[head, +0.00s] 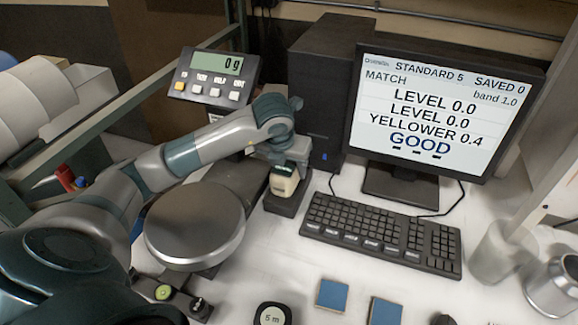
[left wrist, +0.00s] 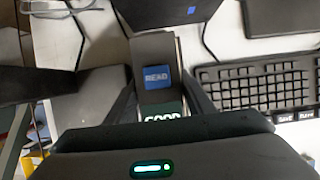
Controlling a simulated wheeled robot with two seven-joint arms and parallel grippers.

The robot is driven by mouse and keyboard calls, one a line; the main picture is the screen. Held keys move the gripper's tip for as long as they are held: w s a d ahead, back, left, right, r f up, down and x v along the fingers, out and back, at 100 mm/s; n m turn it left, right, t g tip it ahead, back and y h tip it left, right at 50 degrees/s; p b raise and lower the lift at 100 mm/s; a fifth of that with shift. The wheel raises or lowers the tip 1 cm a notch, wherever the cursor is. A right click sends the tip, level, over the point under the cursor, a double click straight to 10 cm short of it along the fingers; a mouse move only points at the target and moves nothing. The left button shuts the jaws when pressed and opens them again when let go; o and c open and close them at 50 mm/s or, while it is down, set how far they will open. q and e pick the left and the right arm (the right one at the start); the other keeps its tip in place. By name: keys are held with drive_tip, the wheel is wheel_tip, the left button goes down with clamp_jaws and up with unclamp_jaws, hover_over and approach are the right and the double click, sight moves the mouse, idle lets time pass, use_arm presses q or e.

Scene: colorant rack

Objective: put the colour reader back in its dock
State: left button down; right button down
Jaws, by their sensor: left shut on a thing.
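The colour reader (head: 284,180) is a small cream and dark handheld unit, upright between the scale and the keyboard. My left gripper (head: 281,158) is shut on it from above. In the left wrist view the reader (left wrist: 158,76) shows a blue READ button and a partly hidden GOOD display, with a finger of my left gripper (left wrist: 160,100) on either side. The dark dock (head: 284,204) is directly under the reader. The reader's lower end meets or hovers just over it; I cannot tell whether it is fully seated. My right gripper is not in view.
A keyboard (head: 383,230) lies just right of the dock, with a monitor (head: 440,110) reading GOOD behind it. A black computer tower (head: 325,85) stands behind the dock. A round scale pan (head: 195,225) is at left. Blue squares (head: 332,294) lie in front.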

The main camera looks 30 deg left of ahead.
use_arm(q)
drive_tip(key=shift+f, duration=0.35)
drive_tip(key=shift+f, duration=0.2)
drive_tip(key=c, duration=0.8)
unclamp_jaws()
drive_tip(key=shift+c, duration=0.2)
drive_tip(key=shift+r, duration=0.25)
drive_tip(key=shift+s+r, duration=0.15)
drive_tip(key=shift+r, duration=0.15)
drive_tip(key=b+v, duration=0.2)
drive_tip(key=v, duration=0.7)
drive_tip(key=shift+s+r, duration=0.15)
drive_tip(key=shift+r, duration=0.1)
drive_tip(key=shift+b+v, duration=0.3)
drive_tip(key=shift+v, duration=0.5)
